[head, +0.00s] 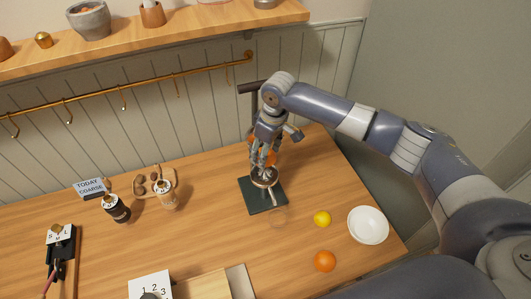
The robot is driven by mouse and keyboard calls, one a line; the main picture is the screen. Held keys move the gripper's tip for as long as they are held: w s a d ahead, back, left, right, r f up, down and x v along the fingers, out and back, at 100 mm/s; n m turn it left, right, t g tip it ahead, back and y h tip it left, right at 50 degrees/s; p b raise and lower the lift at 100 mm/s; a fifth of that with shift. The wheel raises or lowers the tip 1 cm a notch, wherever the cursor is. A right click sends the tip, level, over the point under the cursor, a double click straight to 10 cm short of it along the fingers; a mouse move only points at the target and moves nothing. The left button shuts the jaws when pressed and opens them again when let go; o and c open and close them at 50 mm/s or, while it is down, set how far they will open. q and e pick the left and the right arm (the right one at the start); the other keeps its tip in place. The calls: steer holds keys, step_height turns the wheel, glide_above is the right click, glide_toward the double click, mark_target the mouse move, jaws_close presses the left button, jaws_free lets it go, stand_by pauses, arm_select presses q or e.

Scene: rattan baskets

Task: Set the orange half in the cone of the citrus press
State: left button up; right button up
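The citrus press stands on the table against the panelled wall, with a dark green square base (262,200), a round metal cup above it and a dark lever handle at the top. My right gripper (264,160) comes down in front of the press, just above the cup. Orange patches of the orange half (271,158) show at its fingers, which appear closed around it. The fingers hide the cone and most of the orange half, so I cannot tell whether the two touch. My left gripper is not in view.
A shelf (160,35) and hook rail run above.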

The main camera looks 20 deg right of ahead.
steer(key=shift+s+a+r, duration=0.1)
steer(key=shift+s+a, duration=0.05)
steer(key=b, duration=0.2)
glide_above(265, 175)
steer(key=shift+f, duration=2.9)
arm_select(q)
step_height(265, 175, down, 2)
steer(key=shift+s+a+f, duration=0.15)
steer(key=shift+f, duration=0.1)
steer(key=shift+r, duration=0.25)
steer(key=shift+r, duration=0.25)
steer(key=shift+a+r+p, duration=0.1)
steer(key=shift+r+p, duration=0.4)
steer(key=shift+p, duration=0.3)
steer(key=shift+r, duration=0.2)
